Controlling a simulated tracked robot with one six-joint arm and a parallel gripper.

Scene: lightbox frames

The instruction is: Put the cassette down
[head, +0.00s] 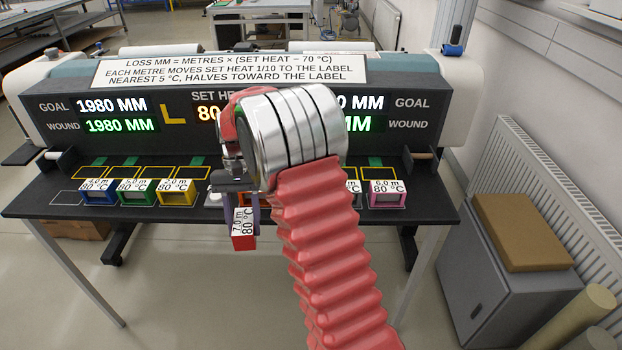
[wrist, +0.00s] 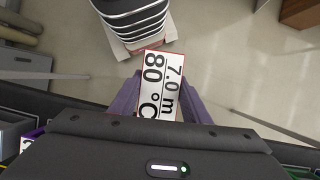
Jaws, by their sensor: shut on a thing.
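The cassette (head: 243,241) is red, with a white label reading 7.0 m and 80 °C. My gripper (head: 241,204) is shut on it and holds it in front of the bench's front edge, with floor behind it in the head view. In the wrist view the cassette's label (wrist: 160,85) faces the camera, between the two purple fingers of my gripper (wrist: 160,103). My arm hides the middle of the bench and part of the displays.
On the dark bench (head: 260,217) stand a blue cassette (head: 98,197), a green one (head: 137,197), a yellow one (head: 177,197) and a pink one (head: 387,200). A white-outlined spot (head: 68,198) at far left is empty. Yellow-outlined spots (head: 125,172) behind look empty.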

